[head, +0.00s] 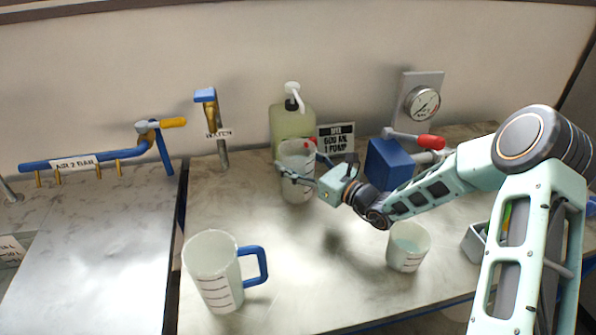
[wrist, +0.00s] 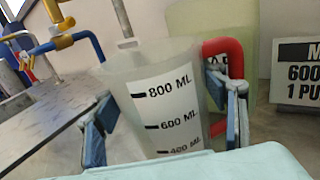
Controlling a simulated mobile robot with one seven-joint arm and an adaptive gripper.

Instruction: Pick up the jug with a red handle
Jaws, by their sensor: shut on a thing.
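The jug with a red handle (head: 296,190) is a clear, upright measuring jug near the back of the bench in the head view. Its red handle (wrist: 226,48) shows at its right side in the wrist view, partly behind a finger. My gripper (head: 298,175) is shut on the jug's body, one finger on each side. In the wrist view the jug (wrist: 160,75) fills the space between the blue-padded fingers, with its volume marks facing me. I cannot tell whether its base touches the bench.
A jug with a blue handle (head: 212,275) stands at front left, and a handleless beaker (head: 407,255) at front right. A pump bottle (head: 279,120) and a sign (head: 336,139) stand behind the held jug. A blue block valve (head: 388,165) is to its right. The middle bench is clear.

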